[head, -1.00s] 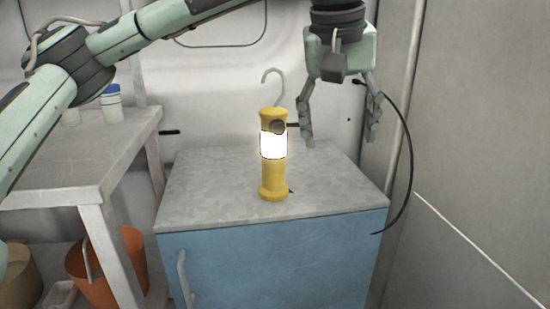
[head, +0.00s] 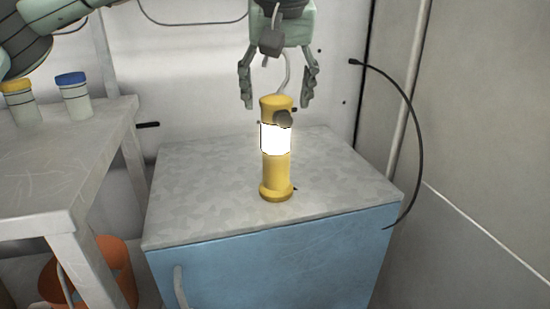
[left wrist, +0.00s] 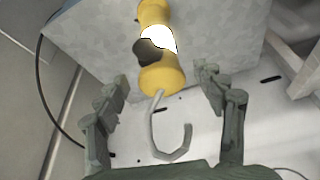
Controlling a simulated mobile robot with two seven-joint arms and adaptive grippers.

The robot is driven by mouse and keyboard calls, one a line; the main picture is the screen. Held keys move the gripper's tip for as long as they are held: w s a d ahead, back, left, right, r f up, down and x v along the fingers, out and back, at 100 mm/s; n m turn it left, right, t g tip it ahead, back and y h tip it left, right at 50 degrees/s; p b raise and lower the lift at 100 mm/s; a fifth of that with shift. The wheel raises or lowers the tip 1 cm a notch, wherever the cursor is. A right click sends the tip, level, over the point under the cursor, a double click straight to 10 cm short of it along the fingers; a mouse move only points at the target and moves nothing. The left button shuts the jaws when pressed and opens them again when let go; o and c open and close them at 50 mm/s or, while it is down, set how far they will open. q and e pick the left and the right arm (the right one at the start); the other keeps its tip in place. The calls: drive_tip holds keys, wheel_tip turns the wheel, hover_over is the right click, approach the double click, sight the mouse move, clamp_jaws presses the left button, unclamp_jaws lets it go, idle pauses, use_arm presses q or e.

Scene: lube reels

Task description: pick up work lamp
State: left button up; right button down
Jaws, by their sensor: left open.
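The work lamp (head: 276,168) stands upright on the grey top of a blue cabinet (head: 215,215). It has a yellow body, a lit white band, a dark knob and a grey hook on top. My left gripper (head: 277,103) is open above the lamp, with its fingers on either side of the hook in the head view. In the left wrist view, the lamp (left wrist: 162,78) lies ahead between the two spread fingers of my left gripper (left wrist: 158,85), and the hook reaches back toward the palm. I see no grip on the lamp. My right gripper is not in view.
A grey table (head: 60,160) on the left holds a blue-capped jar (head: 73,97) and a yellow-capped jar (head: 20,104). An orange bucket (head: 112,262) is below it. A black cable (head: 415,140) hangs along the right wall. The cabinet top around the lamp is clear.

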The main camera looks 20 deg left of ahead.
sight(276, 129)
use_arm(q)
drive_tip(key=x, duration=0.4)
drive_tip(key=shift+w, duration=0.2)
drive_tip(key=shift+c, duration=0.6)
drive_tip(key=shift+r, duration=0.1)
clamp_jaws()
